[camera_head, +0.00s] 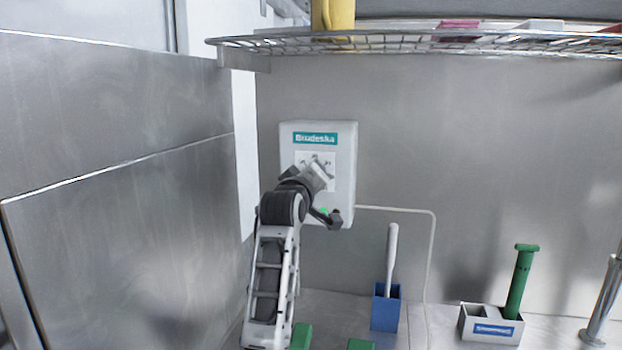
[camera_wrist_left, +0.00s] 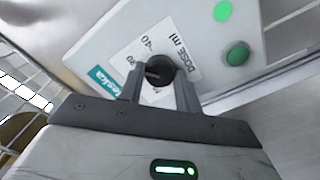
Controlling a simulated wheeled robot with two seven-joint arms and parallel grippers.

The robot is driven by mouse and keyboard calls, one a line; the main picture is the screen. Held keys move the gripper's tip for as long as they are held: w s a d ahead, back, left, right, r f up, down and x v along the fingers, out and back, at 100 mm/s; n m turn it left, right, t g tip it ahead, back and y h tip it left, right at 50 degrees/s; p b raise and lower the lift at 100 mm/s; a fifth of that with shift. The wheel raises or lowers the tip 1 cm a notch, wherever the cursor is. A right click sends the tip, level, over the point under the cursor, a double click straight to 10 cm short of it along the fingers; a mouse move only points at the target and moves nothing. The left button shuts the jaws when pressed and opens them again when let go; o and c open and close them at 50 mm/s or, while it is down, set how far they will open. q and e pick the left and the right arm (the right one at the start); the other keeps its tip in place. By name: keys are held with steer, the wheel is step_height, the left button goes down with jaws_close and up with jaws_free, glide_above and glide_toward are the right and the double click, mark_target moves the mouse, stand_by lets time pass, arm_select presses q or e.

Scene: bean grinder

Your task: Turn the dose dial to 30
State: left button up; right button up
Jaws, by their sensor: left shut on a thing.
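The grinder box (camera_head: 345,150) is white with a teal label and hangs on the metal wall. Its black dose dial (camera_wrist_left: 158,69) sits on a white scale plate (camera_wrist_left: 185,50) marked "DOSE ml", with a 40 readable in the left wrist view. My left gripper (camera_wrist_left: 159,88) has one finger on each side of the dial and is shut on it. In the head view my left gripper (camera_head: 320,174) reaches the front of the box and hides the dial. I cannot tell which number the dial's pointer marks. My right gripper is not in view.
A green button (camera_wrist_left: 237,54) and a green light (camera_wrist_left: 223,11) are beside the scale plate. A wire shelf (camera_head: 420,42) juts out above. Below stand a blue holder (camera_head: 386,312) with a white-handled tool and a grey box (camera_head: 490,324) with a green-handled tool.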

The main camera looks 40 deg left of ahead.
arm_select(q)
steer(key=shift+f, duration=0.1)
stand_by(0.3)
steer(key=o, duration=1)
steer(key=shift+c, duration=0.2)
steer(key=b+v, duration=0.2)
steer(key=v, duration=1.4)
steer(key=shift+b, duration=0.35)
